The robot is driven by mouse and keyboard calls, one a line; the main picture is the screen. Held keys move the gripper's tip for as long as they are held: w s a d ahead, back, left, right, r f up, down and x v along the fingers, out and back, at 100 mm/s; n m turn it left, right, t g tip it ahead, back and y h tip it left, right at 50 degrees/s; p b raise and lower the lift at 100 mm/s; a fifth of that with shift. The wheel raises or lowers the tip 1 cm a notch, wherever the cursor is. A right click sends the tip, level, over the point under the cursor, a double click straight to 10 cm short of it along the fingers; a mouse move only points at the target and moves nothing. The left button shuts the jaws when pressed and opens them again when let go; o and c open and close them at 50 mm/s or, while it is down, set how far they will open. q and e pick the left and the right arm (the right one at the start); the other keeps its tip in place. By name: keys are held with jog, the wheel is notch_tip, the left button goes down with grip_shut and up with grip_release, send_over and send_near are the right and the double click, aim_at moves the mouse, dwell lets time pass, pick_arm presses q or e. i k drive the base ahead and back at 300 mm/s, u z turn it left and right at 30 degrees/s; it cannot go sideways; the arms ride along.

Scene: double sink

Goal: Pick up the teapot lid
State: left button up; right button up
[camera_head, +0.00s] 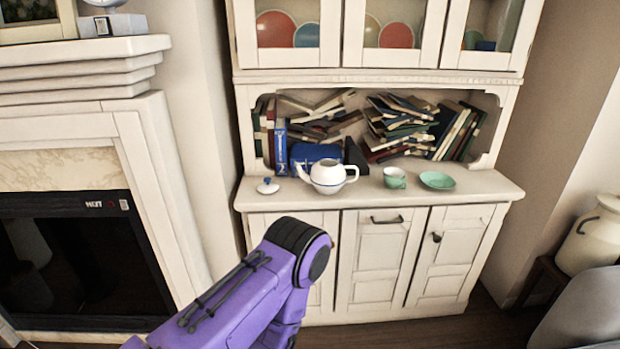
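The teapot lid (268,186) is small and white with a blue rim and a knob. It lies on the counter of the white cabinet, near its left end. The white teapot (327,177) stands just to its right, apart from it, with its top open and its spout toward the lid. A purple arm link of mine fills the lower left middle of the view, in front of and below the counter. Neither of my grippers shows in this view.
A green cup (395,178) and a green saucer (437,180) sit right of the teapot on the counter (470,190). Several books (410,125) crowd the shelf behind. A fireplace (75,250) stands at left and a milk can (592,235) at right.

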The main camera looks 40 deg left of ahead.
aim_at(266, 187)
jog(key=u, duration=0.3)
jog(key=i, duration=0.8)
jog(key=u, duration=0.65)
